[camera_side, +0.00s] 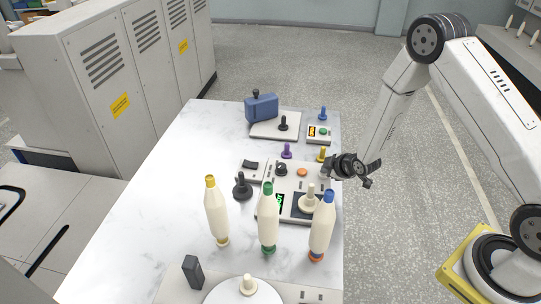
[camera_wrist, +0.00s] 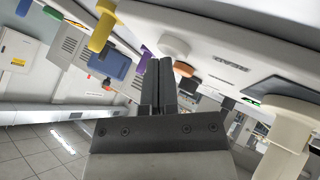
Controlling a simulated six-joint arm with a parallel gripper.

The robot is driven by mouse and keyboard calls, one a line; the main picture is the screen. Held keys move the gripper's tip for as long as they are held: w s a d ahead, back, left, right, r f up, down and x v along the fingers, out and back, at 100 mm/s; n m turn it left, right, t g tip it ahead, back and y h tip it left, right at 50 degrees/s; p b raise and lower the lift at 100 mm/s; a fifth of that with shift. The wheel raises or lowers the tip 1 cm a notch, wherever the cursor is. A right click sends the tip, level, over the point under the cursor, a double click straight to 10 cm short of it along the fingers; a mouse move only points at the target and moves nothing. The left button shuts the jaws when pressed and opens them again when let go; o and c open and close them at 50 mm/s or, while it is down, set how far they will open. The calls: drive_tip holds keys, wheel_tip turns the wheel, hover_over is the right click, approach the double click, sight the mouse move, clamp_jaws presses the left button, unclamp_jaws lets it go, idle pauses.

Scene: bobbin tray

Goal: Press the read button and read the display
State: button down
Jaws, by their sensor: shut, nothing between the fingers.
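The main panel has a dark display with green digits (camera_side: 280,204), too small to read. A smaller box behind has an orange-lit display (camera_side: 312,131) and a green button (camera_side: 323,132). I cannot read a label on either button.
Cream bobbins with yellow (camera_side: 216,212), green (camera_side: 267,220) and blue (camera_side: 321,226) tops stand in front. A cream spindle (camera_side: 309,200) stands on the panel. A yellow peg (camera_side: 321,154) and purple peg (camera_side: 286,151) stand behind it. The table's left side is clear.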

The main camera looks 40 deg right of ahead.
drive_tip(key=shift+f, duration=0.1)
idle(0.4)
drive_tip(key=shift+r, duration=0.85)
drive_tip(key=shift+r, duration=0.1)
drive_tip(key=shift+r, duration=2.4)
drive_tip(key=shift+s, duration=0.1)
